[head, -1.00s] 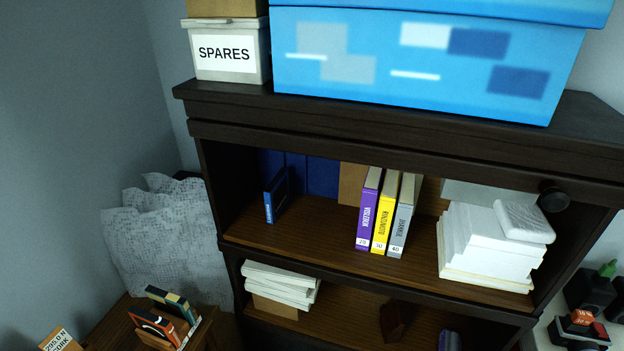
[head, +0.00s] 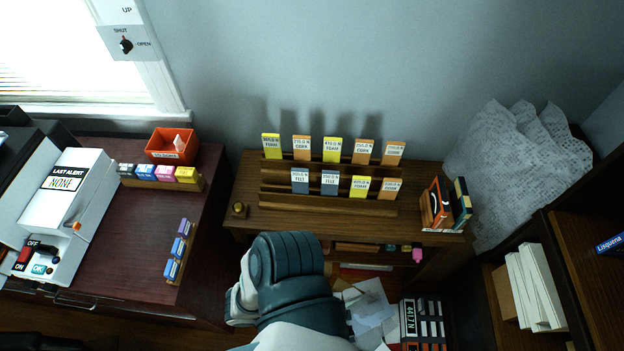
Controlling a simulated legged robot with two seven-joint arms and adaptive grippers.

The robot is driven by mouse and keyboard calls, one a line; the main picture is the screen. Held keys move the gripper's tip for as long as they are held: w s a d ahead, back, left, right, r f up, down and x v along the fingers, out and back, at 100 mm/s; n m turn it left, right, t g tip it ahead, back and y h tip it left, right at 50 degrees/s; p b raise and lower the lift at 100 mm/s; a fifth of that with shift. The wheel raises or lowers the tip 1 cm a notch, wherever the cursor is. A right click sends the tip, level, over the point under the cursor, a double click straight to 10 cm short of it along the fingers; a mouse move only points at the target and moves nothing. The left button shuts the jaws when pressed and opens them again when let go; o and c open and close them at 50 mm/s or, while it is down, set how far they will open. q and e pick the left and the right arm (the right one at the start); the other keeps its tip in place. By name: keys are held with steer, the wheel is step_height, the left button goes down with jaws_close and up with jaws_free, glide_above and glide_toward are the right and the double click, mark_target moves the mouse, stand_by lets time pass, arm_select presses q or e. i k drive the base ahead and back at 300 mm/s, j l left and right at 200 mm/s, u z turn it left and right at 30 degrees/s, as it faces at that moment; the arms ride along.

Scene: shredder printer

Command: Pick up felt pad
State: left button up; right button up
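Two blue-grey cards labelled FELT, a left felt pad (head: 300,188) and a right felt pad (head: 329,189), stand upright side by side in the front row of a wooden rack (head: 330,207). Foam and cork pads in yellow and orange stand beside them and in the row behind. The small numbers on the labels are hard to read. A thick teal and white part of one of my arms rises from the bottom centre, in front of the rack's table. No gripper fingers show, and I see nothing held.
The rack stands on a brown wooden table (head: 275,222) against the wall. A brass knob-like object (head: 239,209) is at its left and books (head: 437,204) at its right. A dark red desk (head: 105,240) is left; a dark shelf (head: 585,235) is right. Papers (head: 370,305) lie below.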

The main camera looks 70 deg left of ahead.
mark_target(299, 177)
steer(key=i+j+u, duration=0.1)
steer(key=u, duration=0.3)
steer(key=i+j+u, duration=0.1)
steer(key=u, duration=0.3)
steer(key=i+j+u, duration=0.1)
steer(key=u, duration=0.35)
steer(key=i+u, duration=0.15)
steer(key=u, duration=0.95)
steer(key=k+l, duration=0.05)
